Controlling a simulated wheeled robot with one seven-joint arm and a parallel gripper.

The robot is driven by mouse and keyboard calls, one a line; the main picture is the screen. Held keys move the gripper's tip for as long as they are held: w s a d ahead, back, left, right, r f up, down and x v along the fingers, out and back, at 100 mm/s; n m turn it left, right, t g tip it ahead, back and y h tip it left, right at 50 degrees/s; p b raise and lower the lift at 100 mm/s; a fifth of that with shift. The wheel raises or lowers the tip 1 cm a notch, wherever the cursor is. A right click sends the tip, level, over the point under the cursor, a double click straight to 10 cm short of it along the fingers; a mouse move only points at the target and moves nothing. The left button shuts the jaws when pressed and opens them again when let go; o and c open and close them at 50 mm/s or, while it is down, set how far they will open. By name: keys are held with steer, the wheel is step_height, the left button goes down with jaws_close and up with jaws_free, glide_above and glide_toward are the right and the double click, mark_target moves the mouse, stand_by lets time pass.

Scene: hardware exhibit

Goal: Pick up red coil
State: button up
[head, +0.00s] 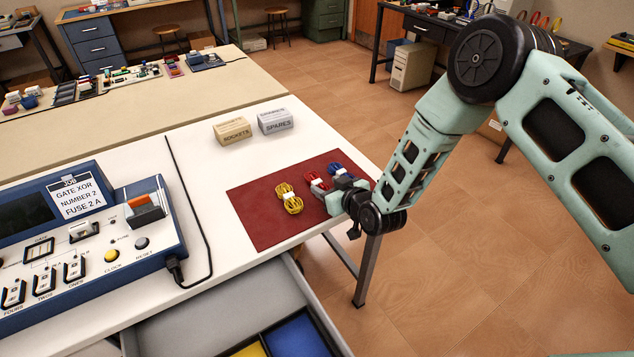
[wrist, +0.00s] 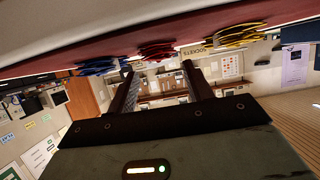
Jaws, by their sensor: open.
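The red coil (head: 317,181) lies on the dark red mat (head: 262,212), between a yellow coil (head: 289,198) and a blue coil (head: 341,172). My gripper (head: 338,192) is at the mat's right edge, close to the red coil and partly in front of it and the blue coil. In the wrist view my gripper (wrist: 158,85) has its two fingers apart with nothing between them. The red coil (wrist: 157,50) shows there just beyond the fingertips, with the blue coil (wrist: 97,67) to the left and the yellow coil (wrist: 238,36) to the right. Contact cannot be told.
Two small boxes, sockets (head: 232,130) and spares (head: 275,121), stand behind the mat. A blue console (head: 85,235) with a black cable is at left. An open drawer (head: 220,318) juts out in front. The table's right edge is close to my gripper.

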mark_target(315, 179)
steer(key=p+x, duration=0.1)
steer(key=x, duration=0.2)
steer(key=shift+w+a+r+p, duration=0.1)
steer(key=shift+w+a+p, duration=0.15)
steer(key=shift+a+p, duration=0.15)
steer(key=shift+w+a+f, duration=0.35)
steer(key=shift+w, duration=0.2)
steer(key=c, duration=1.1)
